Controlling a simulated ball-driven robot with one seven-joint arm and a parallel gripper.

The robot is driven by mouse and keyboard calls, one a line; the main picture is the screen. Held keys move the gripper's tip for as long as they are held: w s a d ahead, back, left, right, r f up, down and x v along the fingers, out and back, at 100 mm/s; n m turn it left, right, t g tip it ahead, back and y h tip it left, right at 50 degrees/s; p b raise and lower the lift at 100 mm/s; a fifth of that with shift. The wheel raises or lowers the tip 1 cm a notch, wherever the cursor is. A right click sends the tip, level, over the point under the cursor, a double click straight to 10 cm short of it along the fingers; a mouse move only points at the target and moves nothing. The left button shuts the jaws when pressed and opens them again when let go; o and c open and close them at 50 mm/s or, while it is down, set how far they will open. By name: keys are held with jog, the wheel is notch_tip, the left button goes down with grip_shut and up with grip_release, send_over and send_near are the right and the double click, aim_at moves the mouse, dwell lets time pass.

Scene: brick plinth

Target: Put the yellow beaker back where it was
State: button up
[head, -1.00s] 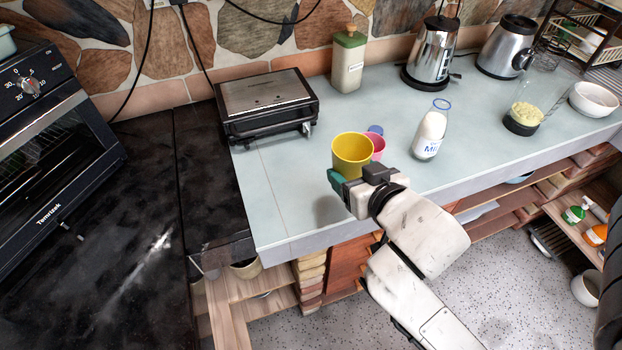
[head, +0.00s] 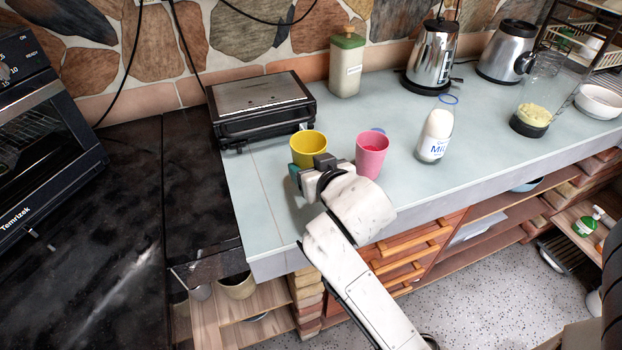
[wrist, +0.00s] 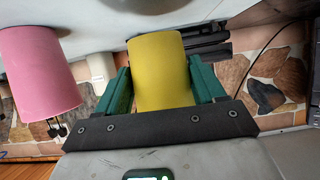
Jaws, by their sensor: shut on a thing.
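The yellow beaker (head: 308,148) is over the pale counter, in front of the black press grill. My gripper (head: 300,168) is shut on it, and in the wrist view the two green fingers hold the beaker (wrist: 160,72) from both sides. The wrist view appears upside down. The pink beaker (head: 371,155) stands on the counter to the right of the yellow one, with a gap between them; it also shows in the wrist view (wrist: 38,75). My wrist hides the yellow beaker's lower part in the head view, so I cannot tell whether it touches the counter.
The press grill (head: 262,105) stands close behind the yellow beaker. A blue item (head: 378,130) shows behind the pink beaker. A milk bottle (head: 435,135) stands farther right, and a green-capped bottle (head: 346,65) at the back. The counter's (head: 262,215) front left is clear.

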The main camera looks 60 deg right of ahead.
jog(key=shift+w+f, duration=0.2)
jog(key=shift+f, duration=1.6)
jog(key=shift+f, duration=0.15)
jog(key=o, duration=1.2)
jog(key=shift+o, duration=0.2)
jog(key=shift+s+r, duration=0.1)
jog(key=shift+r, duration=0.1)
jog(key=v, duration=1.1)
jog(key=shift+s+a+r, duration=0.2)
jog(key=shift+s, duration=0.05)
